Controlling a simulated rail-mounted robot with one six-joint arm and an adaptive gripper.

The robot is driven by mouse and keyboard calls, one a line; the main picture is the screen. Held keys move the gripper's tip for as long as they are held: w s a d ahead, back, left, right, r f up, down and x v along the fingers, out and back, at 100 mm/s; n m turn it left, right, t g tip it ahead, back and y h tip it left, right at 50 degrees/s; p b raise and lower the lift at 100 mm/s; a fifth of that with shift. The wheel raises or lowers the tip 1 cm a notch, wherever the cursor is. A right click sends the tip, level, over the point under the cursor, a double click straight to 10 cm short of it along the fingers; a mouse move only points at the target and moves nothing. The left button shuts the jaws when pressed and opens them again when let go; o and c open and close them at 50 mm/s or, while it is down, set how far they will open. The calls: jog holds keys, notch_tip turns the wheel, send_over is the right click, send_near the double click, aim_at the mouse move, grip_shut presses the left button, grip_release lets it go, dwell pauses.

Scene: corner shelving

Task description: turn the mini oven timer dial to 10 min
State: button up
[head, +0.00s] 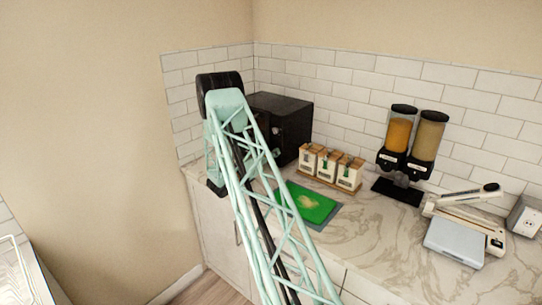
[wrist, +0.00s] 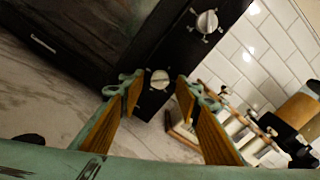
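The mini oven (head: 290,110) is a black box in the back corner of the counter. In the wrist view its dark front (wrist: 100,30) fills the upper left, tilted in the picture. Its control strip shows two silver-white dials: an upper dial (wrist: 207,22) and a lower dial (wrist: 160,79). I cannot read their markings or tell which is the timer. My gripper (wrist: 160,88) is open, its two wood-coloured fingers apart. The lower dial appears in the gap between the fingertips; I cannot tell whether they touch it. In the head view my arm hides the gripper and most of the oven front.
A rack of white jars (head: 331,166) stands right of the oven and shows beyond the right finger in the wrist view (wrist: 235,128). A green board (head: 312,203) lies on the marble counter. Cereal dispensers (head: 412,140) and a sealer-like appliance (head: 465,230) stand farther right.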

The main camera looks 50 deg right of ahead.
jog(key=a, duration=1.2)
jog(key=shift+w, duration=0.35)
dwell(0.4)
jog(key=shift+a+n+p, duration=0.25)
jog(key=shift+n, duration=0.5)
jog(key=shift+a+n+p, duration=0.25)
jog(key=shift+n, duration=0.5)
jog(key=shift+d, duration=0.1)
jog(key=d, duration=1.3)
jog(key=shift+s+d, duration=0.3)
jog(key=shift+s, duration=0.1)
